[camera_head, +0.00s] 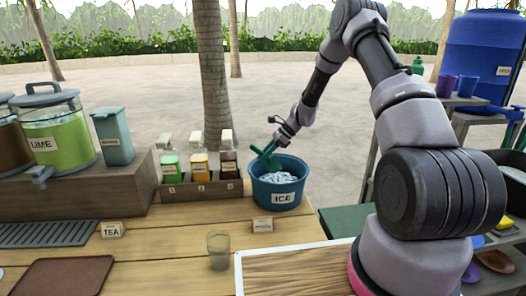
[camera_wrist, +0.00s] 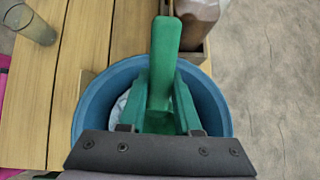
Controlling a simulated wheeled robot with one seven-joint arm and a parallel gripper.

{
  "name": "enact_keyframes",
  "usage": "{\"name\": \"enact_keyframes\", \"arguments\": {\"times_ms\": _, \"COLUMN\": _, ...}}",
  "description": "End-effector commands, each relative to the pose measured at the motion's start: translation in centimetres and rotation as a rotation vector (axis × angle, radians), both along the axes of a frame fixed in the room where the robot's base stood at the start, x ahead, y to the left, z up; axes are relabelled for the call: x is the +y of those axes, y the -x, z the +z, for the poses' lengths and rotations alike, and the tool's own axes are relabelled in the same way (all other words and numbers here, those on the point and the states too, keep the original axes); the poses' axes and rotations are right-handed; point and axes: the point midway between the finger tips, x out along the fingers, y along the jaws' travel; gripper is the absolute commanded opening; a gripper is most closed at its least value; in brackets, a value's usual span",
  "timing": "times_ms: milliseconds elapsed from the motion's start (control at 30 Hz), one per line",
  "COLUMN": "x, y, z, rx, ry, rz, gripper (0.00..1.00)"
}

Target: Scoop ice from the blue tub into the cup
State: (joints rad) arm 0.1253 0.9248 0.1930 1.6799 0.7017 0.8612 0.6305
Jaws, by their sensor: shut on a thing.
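The blue tub (camera_head: 277,197), labelled ICE, stands near the right end of the wooden counter with pale ice (camera_head: 278,176) inside. My gripper (camera_head: 279,142) is above the tub's back-left rim, shut on a green scoop (camera_head: 265,160). The scoop is tilted over the tub. In the wrist view the green scoop (camera_wrist: 164,65) covers much of the blue tub (camera_wrist: 215,105), and only a little ice (camera_wrist: 120,108) shows. I cannot tell whether the scoop holds ice. A clear cup (camera_head: 218,250) stands on the counter, front-left of the tub; it also shows in the wrist view (camera_wrist: 32,25).
A rack of bottles (camera_head: 201,188) stands close left of the tub. A small card (camera_head: 263,225) stands before it. A wooden board (camera_head: 295,272) lies right of the cup. The lime dispenser (camera_head: 52,135) and a teal canister (camera_head: 113,138) stand farther left.

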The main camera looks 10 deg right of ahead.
Motion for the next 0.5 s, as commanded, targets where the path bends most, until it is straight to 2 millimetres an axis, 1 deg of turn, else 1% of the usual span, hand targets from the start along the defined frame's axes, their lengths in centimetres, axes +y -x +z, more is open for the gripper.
{"name": "enact_keyframes", "arguments": {"times_ms": 100, "x": -0.2, "y": 0.0, "z": -1.4, "rx": 0.001, "ry": 0.002, "rz": -0.003, "gripper": 0.0}}
{"name": "enact_keyframes", "arguments": {"times_ms": 500, "x": -0.1, "y": 0.0, "z": -5.8, "rx": 0.002, "ry": 0.002, "rz": -0.002, "gripper": 0.0}}
